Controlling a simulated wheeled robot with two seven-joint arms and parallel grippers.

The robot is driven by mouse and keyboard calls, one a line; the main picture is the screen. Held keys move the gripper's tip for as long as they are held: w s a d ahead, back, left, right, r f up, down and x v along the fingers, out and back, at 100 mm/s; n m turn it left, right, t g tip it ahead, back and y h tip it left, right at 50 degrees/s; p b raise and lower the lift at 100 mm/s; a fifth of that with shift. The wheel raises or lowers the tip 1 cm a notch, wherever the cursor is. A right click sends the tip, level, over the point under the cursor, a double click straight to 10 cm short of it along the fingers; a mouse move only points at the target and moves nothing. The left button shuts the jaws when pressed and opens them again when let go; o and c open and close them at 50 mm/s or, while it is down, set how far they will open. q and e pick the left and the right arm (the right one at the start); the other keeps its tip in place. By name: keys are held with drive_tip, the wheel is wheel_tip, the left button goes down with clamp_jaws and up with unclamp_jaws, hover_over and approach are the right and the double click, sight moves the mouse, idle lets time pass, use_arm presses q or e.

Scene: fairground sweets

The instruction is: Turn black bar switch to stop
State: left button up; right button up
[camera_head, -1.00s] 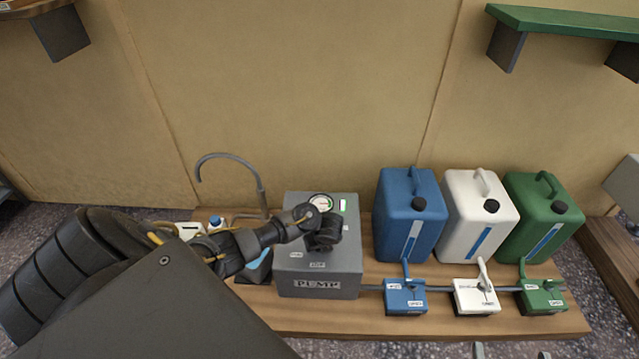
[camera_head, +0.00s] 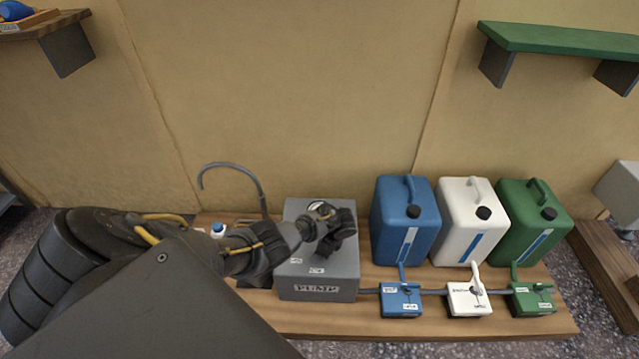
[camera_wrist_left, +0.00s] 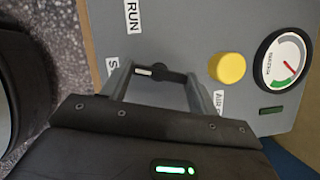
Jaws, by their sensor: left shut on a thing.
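The grey pump box (camera_head: 318,289) stands on the wooden bench. My left gripper (camera_wrist_left: 160,74) is over its top and shut on the black bar switch (camera_wrist_left: 163,77), one finger at each end of the bar. In the left wrist view, the bar's white-marked end points left, towards a label beginning with S (camera_wrist_left: 112,65), which is partly hidden by a finger. The RUN label (camera_wrist_left: 133,18) is farther up. In the head view my left gripper (camera_head: 340,232) hides the switch. My right gripper is not in view.
A yellow button (camera_wrist_left: 228,68) and a round gauge (camera_wrist_left: 286,62) sit beside the switch. Blue (camera_head: 405,225), white (camera_head: 470,222) and green (camera_head: 533,225) canisters stand right of the pump, with lever valve boxes before them. A curved spout (camera_head: 232,170) rises behind my arm.

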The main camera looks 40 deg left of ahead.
use_arm(q)
drive_tip(key=shift+w+n, duration=0.15)
drive_tip(key=shift+n, duration=0.55)
drive_tip(key=shift+n+g+h, duration=0.3)
drive_tip(key=shift+n+g, duration=0.2)
drive_tip(key=shift+n, duration=0.3)
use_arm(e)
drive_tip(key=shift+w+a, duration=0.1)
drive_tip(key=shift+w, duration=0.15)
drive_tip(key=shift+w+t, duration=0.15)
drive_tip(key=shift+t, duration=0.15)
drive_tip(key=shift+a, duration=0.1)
use_arm(q)
drive_tip(key=o, duration=1)
drive_tip(key=shift+c, duration=0.2)
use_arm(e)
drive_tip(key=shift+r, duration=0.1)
